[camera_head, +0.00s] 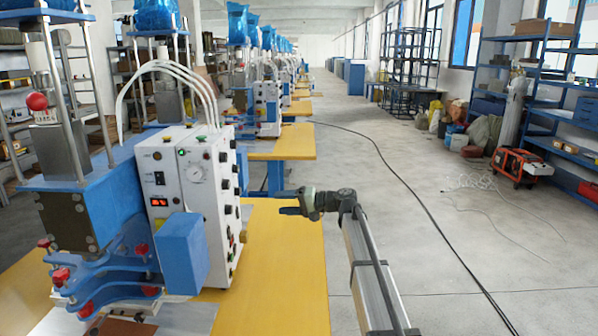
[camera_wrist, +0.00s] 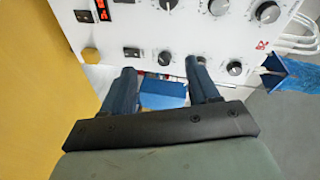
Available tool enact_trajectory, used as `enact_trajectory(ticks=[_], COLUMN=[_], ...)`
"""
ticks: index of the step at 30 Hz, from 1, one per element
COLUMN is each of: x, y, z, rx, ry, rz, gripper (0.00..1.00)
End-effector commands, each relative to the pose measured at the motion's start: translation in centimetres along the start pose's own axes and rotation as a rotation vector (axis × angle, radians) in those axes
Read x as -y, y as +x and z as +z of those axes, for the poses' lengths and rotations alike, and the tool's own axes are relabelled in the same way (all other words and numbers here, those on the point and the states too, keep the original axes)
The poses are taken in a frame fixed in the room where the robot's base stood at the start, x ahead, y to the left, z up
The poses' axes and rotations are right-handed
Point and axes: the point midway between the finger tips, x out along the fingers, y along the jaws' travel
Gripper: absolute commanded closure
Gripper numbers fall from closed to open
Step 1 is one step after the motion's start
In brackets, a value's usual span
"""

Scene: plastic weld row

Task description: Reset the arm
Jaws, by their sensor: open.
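My gripper (camera_head: 290,204) is at the end of my arm above the yellow table, to the right of the white control box (camera_head: 196,190). In the wrist view my gripper (camera_wrist: 163,82) has its two fingers apart, with nothing held between them. The fingers point toward the face of the control box (camera_wrist: 180,30), which shows dials and buttons. A blue block (camera_wrist: 163,95) shows between the fingers, farther off. Whether the fingertips touch anything is not clear, but the head view shows a gap to the box.
The yellow tabletop (camera_head: 285,270) is clear under my gripper. A blue welding machine (camera_head: 100,210) stands left of the box. More yellow tables (camera_head: 285,143) and machines line up behind. A black cable (camera_head: 420,215) lies on the open grey floor at right, near blue shelves (camera_head: 555,110).

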Motion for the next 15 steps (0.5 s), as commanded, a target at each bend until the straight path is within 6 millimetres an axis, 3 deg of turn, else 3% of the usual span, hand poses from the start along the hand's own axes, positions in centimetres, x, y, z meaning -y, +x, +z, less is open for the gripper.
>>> enact_trajectory(ticks=[1, 3, 9, 12, 15], x=[-3.1, -7.3, -18.9, -23.5, -26.8], y=[-0.3, -1.0, -5.1, -8.0, -10.7], z=[0.5, 0.4, 0.8, 1.3, 2.0], rx=[-0.052, -0.134, -0.368, -0.475, -0.560], ry=[0.011, 0.013, -0.044, -0.110, -0.194], rz=[0.071, 0.183, 0.510, 0.661, 0.788], gripper=[0.40, 0.40, 0.40, 0.40, 0.40])
